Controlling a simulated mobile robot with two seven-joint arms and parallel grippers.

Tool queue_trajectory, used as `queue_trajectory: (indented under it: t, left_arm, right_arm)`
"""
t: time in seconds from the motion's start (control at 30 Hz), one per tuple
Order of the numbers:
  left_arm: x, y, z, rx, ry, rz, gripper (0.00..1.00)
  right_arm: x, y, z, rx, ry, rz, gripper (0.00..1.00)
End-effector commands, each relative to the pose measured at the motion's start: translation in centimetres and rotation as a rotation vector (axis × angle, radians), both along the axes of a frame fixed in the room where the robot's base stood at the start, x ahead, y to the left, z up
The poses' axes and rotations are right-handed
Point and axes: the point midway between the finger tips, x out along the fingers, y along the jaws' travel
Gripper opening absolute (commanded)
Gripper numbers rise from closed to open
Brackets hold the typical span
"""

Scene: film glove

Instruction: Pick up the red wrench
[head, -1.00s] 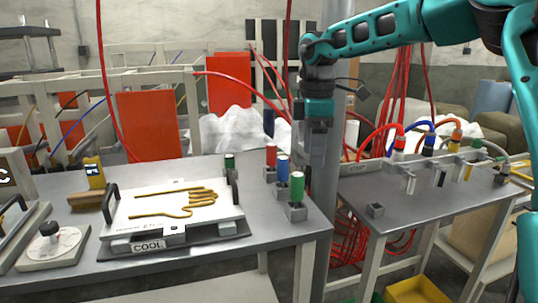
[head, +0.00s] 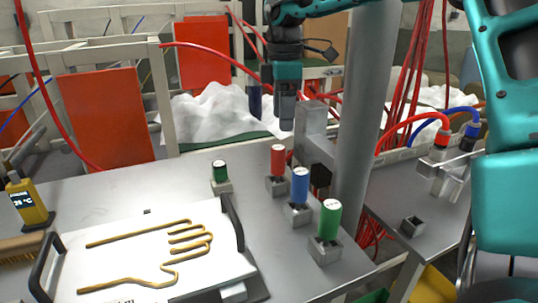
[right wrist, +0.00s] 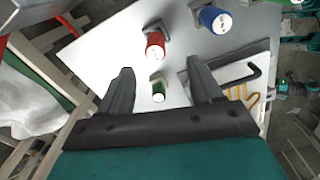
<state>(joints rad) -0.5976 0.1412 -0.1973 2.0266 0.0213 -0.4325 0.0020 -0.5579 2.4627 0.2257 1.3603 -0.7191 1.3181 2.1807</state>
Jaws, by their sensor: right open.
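I see no red wrench shape in these frames. A red cylinder (head: 278,160) with a pale top stands upright in a small grey holder on the grey table; it also shows in the right wrist view (right wrist: 155,45), beyond the fingers. My right gripper (head: 286,112) points down above and behind the red cylinder, apart from it. In the right wrist view its two fingers (right wrist: 158,76) are spread with nothing between them held. A small green cylinder (right wrist: 158,92) shows through the gap, lower down. My left gripper is not in view.
A blue cylinder (head: 300,186) and a larger green cylinder (head: 329,220) stand close in front of the red one. A grey post (head: 366,110) rises to the right. A white panel (head: 130,245) with a yellow hand outline lies at left.

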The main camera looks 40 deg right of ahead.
Motion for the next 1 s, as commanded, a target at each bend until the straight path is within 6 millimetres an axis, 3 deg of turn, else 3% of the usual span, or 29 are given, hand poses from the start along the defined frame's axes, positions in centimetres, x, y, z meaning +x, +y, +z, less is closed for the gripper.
queue_trajectory:
  t: [0.17,0.5,0.77,1.0]
  left_arm:
    - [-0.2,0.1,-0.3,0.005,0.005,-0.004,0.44]
    - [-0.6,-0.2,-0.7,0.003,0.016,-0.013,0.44]
    - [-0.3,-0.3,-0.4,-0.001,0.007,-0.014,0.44]
    - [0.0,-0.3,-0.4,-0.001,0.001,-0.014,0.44]
  right_arm:
    - [0.0,0.0,-0.7,0.001,0.002,0.001,0.65]
    - [0.0,0.0,-6.6,0.002,0.003,-0.001,0.65]
    - [0.2,0.1,-8.7,0.002,0.003,0.001,0.65]
    - [0.5,0.3,-12.1,0.002,0.003,0.000,0.65]
